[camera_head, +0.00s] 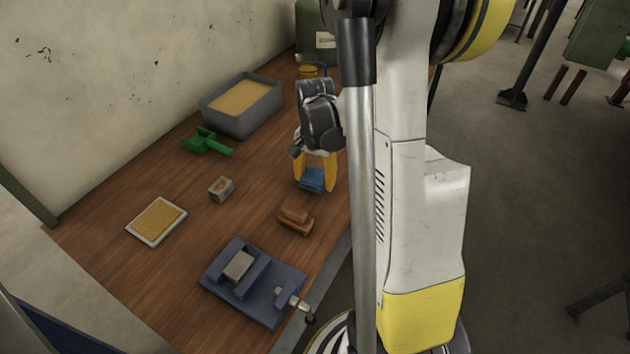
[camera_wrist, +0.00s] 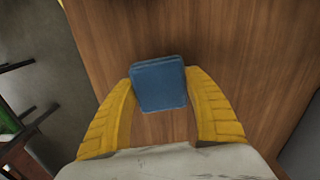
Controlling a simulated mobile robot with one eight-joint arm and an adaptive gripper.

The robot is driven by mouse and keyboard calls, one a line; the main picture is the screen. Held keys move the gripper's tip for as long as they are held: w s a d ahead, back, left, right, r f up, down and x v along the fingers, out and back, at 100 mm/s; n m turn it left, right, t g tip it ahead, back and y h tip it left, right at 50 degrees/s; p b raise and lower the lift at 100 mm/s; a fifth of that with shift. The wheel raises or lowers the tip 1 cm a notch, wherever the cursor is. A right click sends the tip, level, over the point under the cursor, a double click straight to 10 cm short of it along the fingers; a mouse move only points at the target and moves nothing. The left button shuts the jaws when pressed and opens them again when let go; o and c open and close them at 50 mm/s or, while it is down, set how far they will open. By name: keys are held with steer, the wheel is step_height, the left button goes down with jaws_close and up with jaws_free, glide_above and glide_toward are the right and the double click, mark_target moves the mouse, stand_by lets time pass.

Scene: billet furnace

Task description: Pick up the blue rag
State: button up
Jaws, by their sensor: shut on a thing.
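The blue rag (camera_head: 312,179) is a small folded square near the right side of the wooden workbench, and it also shows in the wrist view (camera_wrist: 159,83) between two yellow fingers. My gripper (camera_head: 315,183) is above the bench with its yellow fingers on either side of the rag. In the wrist view my gripper (camera_wrist: 160,88) is shut on the rag, with fingertips against its left and right edges. I cannot tell whether the rag touches the bench or is slightly above it.
On the bench (camera_head: 120,280) are a brown folded item (camera_head: 295,218), a blue vise (camera_head: 253,285), a small box (camera_head: 221,188), a shallow tray (camera_head: 157,221), a green tool (camera_head: 207,142) and a grey bin (camera_head: 243,106). A wall runs along the left.

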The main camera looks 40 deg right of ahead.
step_height(320, 180, up, 2)
steer(key=shift+r+p, duration=0.25)
steer(key=shift+p, duration=0.15)
steer(key=s+d+r+p, duration=0.3)
steer(key=s+d+r, duration=0.3)
steer(key=s, duration=0.3)
steer(key=shift+s+d, duration=0.2)
steer(key=shift+s, duration=0.2)
steer(key=shift+o, duration=0.9)
steer(key=shift+c, duration=0.3)
steer(key=shift+w, duration=0.1)
stand_by(0.5)
